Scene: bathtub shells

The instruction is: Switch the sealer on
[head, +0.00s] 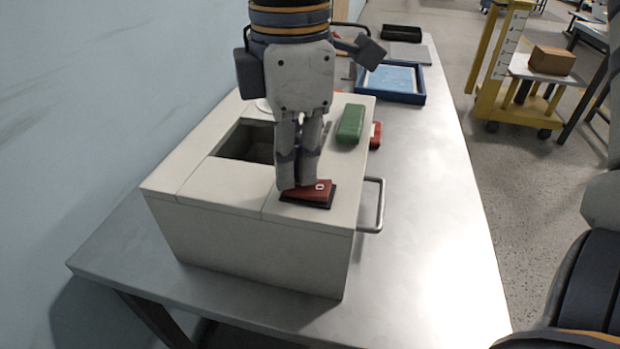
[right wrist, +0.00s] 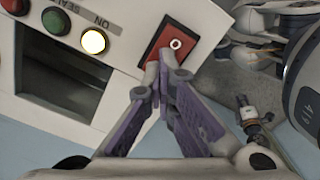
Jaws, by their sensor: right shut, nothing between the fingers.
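The sealer is a pale box (head: 230,195) with a rectangular opening in its top, standing on a metal table. Its red rocker switch (head: 322,187), marked with a white O, sits in a black frame near the front right corner of the top. My right gripper (head: 298,187) points down, shut and empty, with its fingertips at the left end of the switch. In the right wrist view the fingertips (right wrist: 160,70) appear to touch the lower end of the red switch (right wrist: 177,40). A lamp (right wrist: 94,41) beside the "ON" lettering glows pale yellow.
A green block (head: 350,124) is on the sealer's right side, with a red piece (head: 375,135) beside it. A metal handle (head: 376,205) sticks out to the right. A blue tray (head: 394,83) lies further back. The table's right front is clear.

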